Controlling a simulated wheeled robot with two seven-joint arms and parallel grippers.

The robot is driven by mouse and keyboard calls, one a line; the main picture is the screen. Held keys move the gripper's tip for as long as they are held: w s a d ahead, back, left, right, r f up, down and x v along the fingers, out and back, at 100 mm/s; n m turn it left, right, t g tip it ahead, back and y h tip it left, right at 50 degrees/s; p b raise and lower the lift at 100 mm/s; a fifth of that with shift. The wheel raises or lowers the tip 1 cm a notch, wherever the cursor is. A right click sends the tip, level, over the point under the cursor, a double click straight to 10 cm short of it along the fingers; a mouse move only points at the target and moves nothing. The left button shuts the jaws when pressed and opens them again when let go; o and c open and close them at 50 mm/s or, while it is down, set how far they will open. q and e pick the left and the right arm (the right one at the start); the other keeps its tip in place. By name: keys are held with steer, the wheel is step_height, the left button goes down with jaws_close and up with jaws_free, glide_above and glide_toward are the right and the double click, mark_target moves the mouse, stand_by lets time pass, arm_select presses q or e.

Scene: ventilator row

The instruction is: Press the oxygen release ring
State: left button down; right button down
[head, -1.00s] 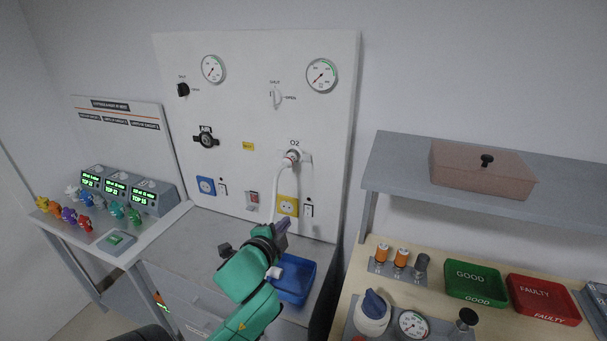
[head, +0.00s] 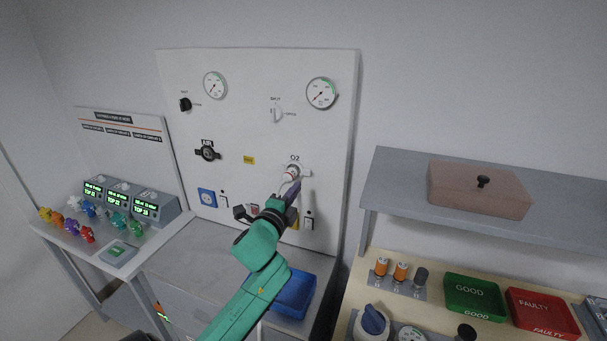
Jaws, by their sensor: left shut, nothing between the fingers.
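The O2 outlet (head: 293,171) is on the white wall panel (head: 236,120), under the O2 label. A white hose end sits in it, with a reddish ring around the outlet; the ring is small and partly unclear. My left gripper (head: 295,187) is shut and empty. Its fingertips are just below the outlet in the picture; I cannot tell whether they touch it. The gripper and arm hide most of the hose and the yellow socket. My right gripper is not in view.
A blue tray (head: 295,296) stands on the counter below my arm. The AIR outlet (head: 207,151), a blue socket (head: 207,198) and switches are to the left. A shelf with a pinkish box (head: 478,192) is at the right.

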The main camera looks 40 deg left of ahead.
mark_target(307, 174)
arm_select(q)
steer(key=p+x, duration=0.1)
steer(key=x, duration=0.5)
steer(key=shift+r+p, duration=0.15)
steer(key=shift+p, duration=0.25)
steer(key=shift+w+a, duration=0.1)
steer(key=shift+w, duration=0.15)
